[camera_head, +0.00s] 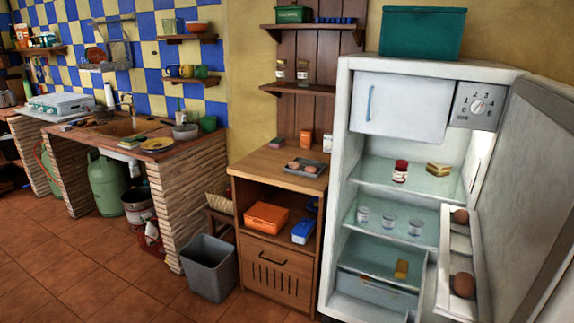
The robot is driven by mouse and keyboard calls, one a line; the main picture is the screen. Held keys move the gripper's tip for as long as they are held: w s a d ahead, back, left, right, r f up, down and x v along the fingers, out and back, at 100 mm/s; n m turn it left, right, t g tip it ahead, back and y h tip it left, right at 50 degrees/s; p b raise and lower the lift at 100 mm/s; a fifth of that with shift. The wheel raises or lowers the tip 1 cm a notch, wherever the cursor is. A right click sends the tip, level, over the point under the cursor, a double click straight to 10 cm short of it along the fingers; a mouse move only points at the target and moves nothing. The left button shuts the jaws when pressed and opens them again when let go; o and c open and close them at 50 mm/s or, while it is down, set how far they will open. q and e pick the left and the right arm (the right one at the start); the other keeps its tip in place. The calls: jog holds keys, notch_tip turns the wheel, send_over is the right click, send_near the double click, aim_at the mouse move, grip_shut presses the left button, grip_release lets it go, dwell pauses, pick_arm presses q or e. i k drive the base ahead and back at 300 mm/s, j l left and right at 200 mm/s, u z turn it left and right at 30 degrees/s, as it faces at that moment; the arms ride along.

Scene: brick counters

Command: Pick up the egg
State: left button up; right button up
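Two brown, rounded egg-like objects sit in the open fridge door's racks on the right: an upper egg (461,216) and a lower egg (463,285). Two more small brownish rounded objects (310,169) lie on a grey tray (322,174) on top of the wooden cabinet; I cannot tell whether they are eggs. Neither of my grippers is in view.
The fridge (341,150) stands open, its door (535,170) swung to the right. Its shelves hold a red-lidded jar (400,171) and several small cups. A grey bin (210,268) stands left of the wooden cabinet (275,255). The tiled floor (110,260) in front is clear.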

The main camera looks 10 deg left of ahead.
aim_at(311, 170)
jog(key=i+j, duration=0.35)
jog(key=i+j+z, duration=0.15)
jog(key=i+j, duration=0.15)
jog(key=j, duration=0.25)
jog(key=i+j, duration=0.3)
jog(key=j, duration=0.15)
